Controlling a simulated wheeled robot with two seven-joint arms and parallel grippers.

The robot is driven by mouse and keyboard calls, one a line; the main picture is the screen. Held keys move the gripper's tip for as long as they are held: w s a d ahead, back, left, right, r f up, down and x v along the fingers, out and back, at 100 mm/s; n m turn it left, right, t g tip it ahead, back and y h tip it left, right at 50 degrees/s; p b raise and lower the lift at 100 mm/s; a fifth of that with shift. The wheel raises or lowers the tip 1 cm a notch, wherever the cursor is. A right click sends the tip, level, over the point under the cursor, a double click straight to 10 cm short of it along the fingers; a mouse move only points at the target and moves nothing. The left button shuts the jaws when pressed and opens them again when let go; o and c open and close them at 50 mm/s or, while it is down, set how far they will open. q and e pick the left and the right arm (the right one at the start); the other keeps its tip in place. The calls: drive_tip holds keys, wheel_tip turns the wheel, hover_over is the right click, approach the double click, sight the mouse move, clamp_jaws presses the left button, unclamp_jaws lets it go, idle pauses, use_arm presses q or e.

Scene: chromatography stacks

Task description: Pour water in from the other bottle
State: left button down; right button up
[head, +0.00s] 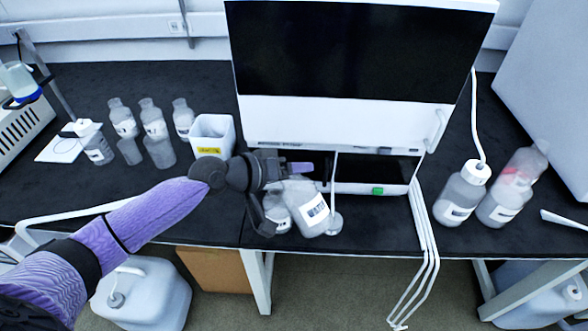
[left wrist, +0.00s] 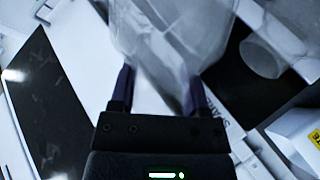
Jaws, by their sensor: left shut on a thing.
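My left gripper (head: 275,190) is shut on a clear bottle (head: 310,210) with a white label, at the front edge of the bench before the big instrument. The held bottle leans in the head view; its mouth is hard to make out. It also shows between the fingers (left wrist: 158,88) in the left wrist view, as a blurred clear bottle (left wrist: 165,35). A second clear bottle (head: 277,214) is just left of the held one, partly hidden by it and by the gripper. I cannot tell whether the two touch. My right gripper is not in view.
A large white instrument (head: 340,122) stands behind. Several clear bottles (head: 158,148) and a white bin with a yellow label (head: 213,137) are at left. A white-capped bottle with tubing (head: 460,195) and a pink-marked bottle (head: 512,188) stand at right. White tubes hang over the front edge.

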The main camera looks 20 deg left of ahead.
use_arm(q)
drive_tip(key=shift+f+n+h+b, duration=0.25)
drive_tip(key=shift+n+h+b, duration=0.15)
drive_tip(key=shift+b, duration=0.55)
drive_tip(key=shift+a+f+n+b, duration=0.1)
drive_tip(key=shift+f+n+b, duration=0.25)
drive_tip(key=shift+b, duration=0.45)
drive_tip(key=shift+w, duration=0.1)
drive_tip(key=shift+r, duration=0.1)
drive_tip(key=shift+h, duration=0.3)
